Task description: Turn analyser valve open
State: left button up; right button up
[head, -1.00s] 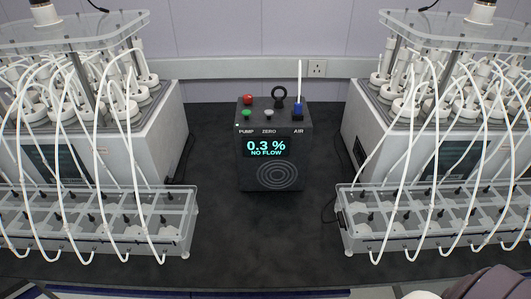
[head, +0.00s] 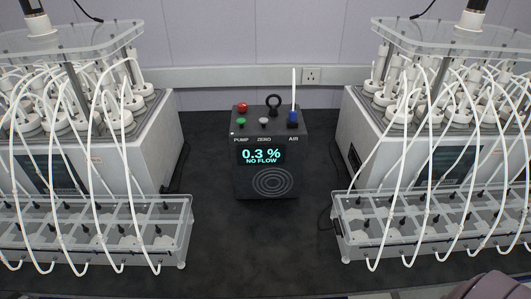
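The analyser (head: 267,165) is a black box standing on the dark bench between two reactor units. Its screen (head: 261,156) reads 0.3 % and NO FLOW. On its top, at the right above the AIR label, is a blue valve (head: 293,118) with a white tube (head: 294,88) standing up from it. I see neither gripper; only a grey part at the bottom right corner may be mine.
Reactor units with white bottles stand at left (head: 146,150) and right (head: 366,135). Clear racks with looping white tubes stand in front, left (head: 181,242) and right (head: 343,232). The dark bench (head: 262,240) before the analyser is free. A wall socket (head: 311,75) is behind.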

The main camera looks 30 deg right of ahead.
aim_at(242, 107)
jog(key=z, duration=0.85)
